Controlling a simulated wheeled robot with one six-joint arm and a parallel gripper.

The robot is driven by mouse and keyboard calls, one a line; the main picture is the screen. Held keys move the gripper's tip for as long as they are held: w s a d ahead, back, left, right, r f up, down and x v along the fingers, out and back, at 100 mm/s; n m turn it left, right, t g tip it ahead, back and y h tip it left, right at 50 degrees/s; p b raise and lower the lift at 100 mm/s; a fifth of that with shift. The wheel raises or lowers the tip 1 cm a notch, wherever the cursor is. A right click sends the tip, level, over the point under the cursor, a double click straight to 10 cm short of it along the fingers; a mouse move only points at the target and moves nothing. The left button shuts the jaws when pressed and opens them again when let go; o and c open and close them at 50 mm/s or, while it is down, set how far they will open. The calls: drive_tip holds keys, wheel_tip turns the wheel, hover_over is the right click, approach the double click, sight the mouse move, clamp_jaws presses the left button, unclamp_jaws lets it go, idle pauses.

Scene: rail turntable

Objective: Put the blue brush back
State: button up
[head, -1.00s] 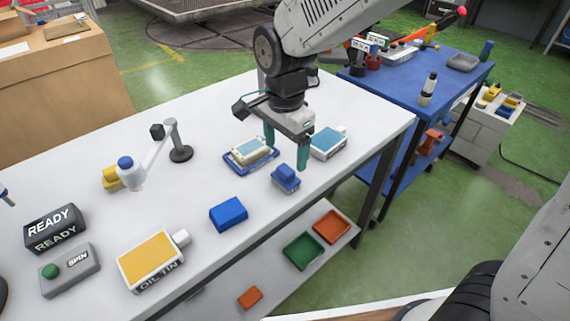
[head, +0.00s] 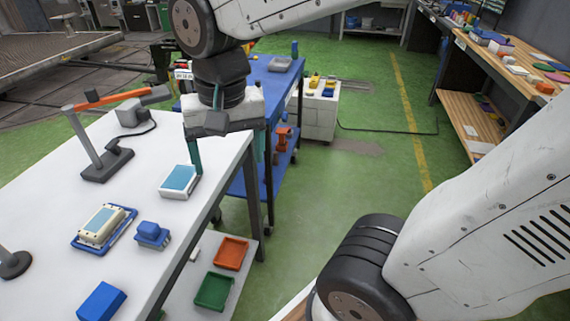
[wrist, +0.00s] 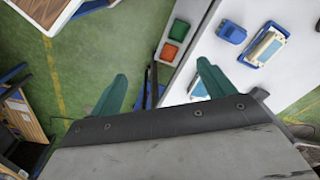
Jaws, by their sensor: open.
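The blue brush (head: 151,235), a small blue block on a pale base, stands on the white table (head: 140,192) near its right edge. It also shows at the top of the wrist view (wrist: 231,33). My gripper (head: 226,148) is open and empty. It hangs around the table's far right edge, beyond the brush and apart from it. In the wrist view its two green fingers (wrist: 162,72) are spread, with nothing between them.
A blue tray with a cream block (head: 78,240) lies left of the brush. A blue-topped white box (head: 179,181) lies close to my gripper. A blue block (head: 101,301) is in front. Orange (head: 231,252) and green (head: 213,291) trays are on the lower shelf. A blue cart (head: 275,72) stands behind.

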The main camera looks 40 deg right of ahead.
drive_tip(key=s+d+n, duration=0.4)
drive_tip(key=s+d, duration=0.1)
drive_tip(key=s, duration=0.3)
drive_tip(key=shift+s+f, duration=0.2)
drive_tip(key=shift+s, duration=0.1)
